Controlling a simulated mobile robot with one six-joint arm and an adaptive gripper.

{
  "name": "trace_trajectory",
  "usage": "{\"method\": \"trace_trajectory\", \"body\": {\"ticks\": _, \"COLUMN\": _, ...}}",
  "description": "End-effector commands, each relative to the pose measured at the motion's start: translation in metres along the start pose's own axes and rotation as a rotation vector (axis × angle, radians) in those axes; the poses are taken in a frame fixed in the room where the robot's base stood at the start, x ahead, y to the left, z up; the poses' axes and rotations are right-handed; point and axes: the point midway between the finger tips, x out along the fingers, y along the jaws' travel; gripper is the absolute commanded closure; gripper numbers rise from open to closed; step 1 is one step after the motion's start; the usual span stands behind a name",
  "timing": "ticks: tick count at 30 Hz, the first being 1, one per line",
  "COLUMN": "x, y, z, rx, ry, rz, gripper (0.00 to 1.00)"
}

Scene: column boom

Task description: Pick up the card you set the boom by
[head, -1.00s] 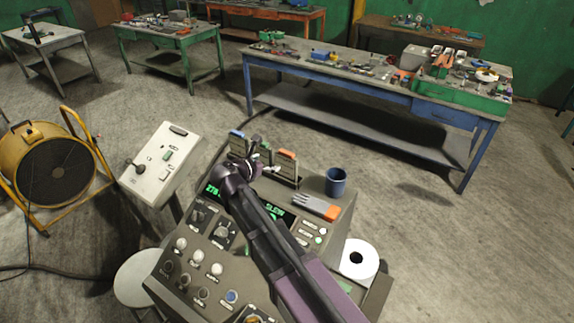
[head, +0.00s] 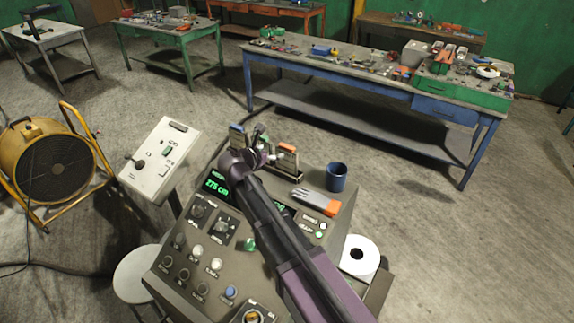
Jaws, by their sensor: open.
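Several cards stand upright in holders along the back edge of the grey console (head: 170,255). One card has a blue top (head: 237,128). Another card has an orange top (head: 286,148). Between them a bit of a green-topped card (head: 264,138) shows, mostly hidden by my gripper. My gripper (head: 265,146) is open, at the middle of the card row between the blue and orange tops. I cannot tell whether it touches a card. A green display (head: 216,186) on the console seems to read 278 cm; a second display is mostly behind my arm.
A white control box (head: 160,158) stands left. A yellow fan (head: 50,165) and workbenches (head: 370,70) are beyond, across open floor.

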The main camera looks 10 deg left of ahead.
Motion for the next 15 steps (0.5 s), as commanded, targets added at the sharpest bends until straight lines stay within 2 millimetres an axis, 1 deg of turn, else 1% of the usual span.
{"method": "trace_trajectory", "body": {"ticks": 1, "x": 0.011, "y": 0.001, "z": -0.002, "rx": 0.001, "ry": 0.000, "rz": -0.002, "gripper": 0.00}}
{"method": "trace_trajectory", "body": {"ticks": 6, "x": 0.031, "y": 0.000, "z": -0.002, "rx": 0.001, "ry": 0.000, "rz": -0.001, "gripper": 0.00}}
{"method": "trace_trajectory", "body": {"ticks": 10, "x": 0.038, "y": 0.000, "z": -0.001, "rx": 0.001, "ry": 0.000, "rz": 0.000, "gripper": 0.00}}
{"method": "trace_trajectory", "body": {"ticks": 15, "x": 0.039, "y": -0.001, "z": 0.000, "rx": 0.001, "ry": 0.000, "rz": 0.001, "gripper": 0.00}}
